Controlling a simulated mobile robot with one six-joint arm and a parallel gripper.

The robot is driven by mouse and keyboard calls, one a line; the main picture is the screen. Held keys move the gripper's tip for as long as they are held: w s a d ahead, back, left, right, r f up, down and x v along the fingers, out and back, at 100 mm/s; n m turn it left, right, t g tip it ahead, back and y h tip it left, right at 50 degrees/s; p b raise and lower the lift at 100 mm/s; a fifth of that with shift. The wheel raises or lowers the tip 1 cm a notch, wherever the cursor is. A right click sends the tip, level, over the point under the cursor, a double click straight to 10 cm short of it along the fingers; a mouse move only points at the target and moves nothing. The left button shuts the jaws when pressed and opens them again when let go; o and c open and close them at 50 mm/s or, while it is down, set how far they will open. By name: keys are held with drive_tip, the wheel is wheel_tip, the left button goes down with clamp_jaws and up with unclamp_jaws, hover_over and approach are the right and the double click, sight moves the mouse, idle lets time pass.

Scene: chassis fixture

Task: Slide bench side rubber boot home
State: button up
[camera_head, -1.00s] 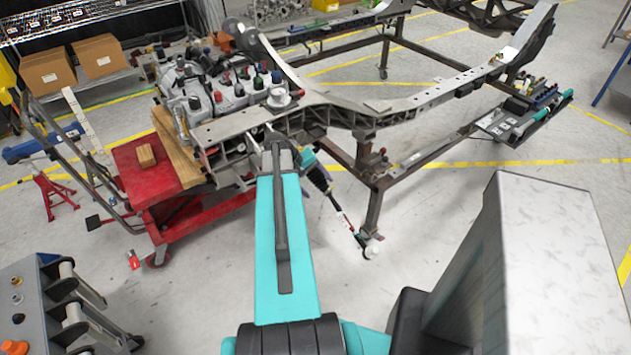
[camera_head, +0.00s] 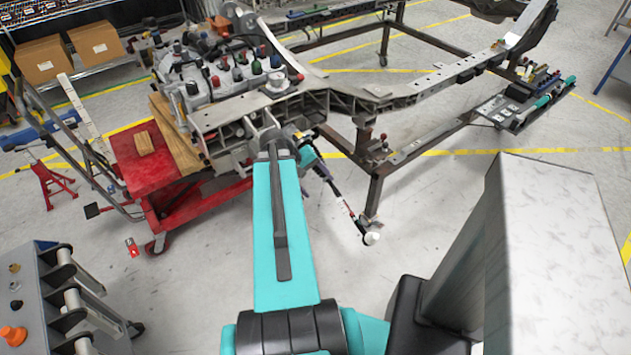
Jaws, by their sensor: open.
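The black rubber boot (camera_head: 321,169) appears as a dark ribbed sleeve on a slim slanted rod (camera_head: 348,211), just right of my arm. The rod runs down and right, with a red and white section, to a pale round end (camera_head: 371,238). A small teal part (camera_head: 306,152) sits at the boot's upper end; I cannot tell whether it belongs to my wrist. My teal arm reaches up to the underside of the chassis front and covers what lies behind it. My gripper's fingers cannot be made out. Whether the boot is seated cannot be told.
The chassis frame (camera_head: 420,85) stands on dark steel legs. A red cart (camera_head: 152,172) with wooden blocks is at the left. A grey rack with rollers (camera_head: 75,300) is at the lower left. A tool shelf (camera_head: 500,112) is at the right. Open floor lies below the chassis.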

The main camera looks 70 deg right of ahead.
idle(0.3)
drive_tip(key=w+a+f+n+y, duration=0.1)
drive_tip(key=w+a+f+n, duration=0.1)
drive_tip(key=w+a+f, duration=0.55)
drive_tip(key=w+a+f+n+t, duration=0.1)
drive_tip(key=w+a+f, duration=0.3)
drive_tip(key=a, duration=0.6)
drive_tip(key=w+a+f+n+y, duration=0.1)
drive_tip(key=w+a+f+n, duration=0.1)
drive_tip(key=w+a+f, duration=0.45)
drive_tip(key=s+a+f+n, duration=0.1)
drive_tip(key=s+a+f, duration=0.2)
drive_tip(key=a, duration=0.7)
drive_tip(key=s+a+f+n+g+y, duration=0.1)
drive_tip(key=s+a+f+n, duration=0.1)
drive_tip(key=a, duration=0.8)
drive_tip(key=s+a+f+n+g+y, duration=0.1)
drive_tip(key=s+a+f, duration=0.4)
drive_tip(key=a, duration=0.6)
drive_tip(key=shift+f+n, duration=0.4)
drive_tip(key=shift+f, duration=0.1)
drive_tip(key=shift+a, duration=0.1)
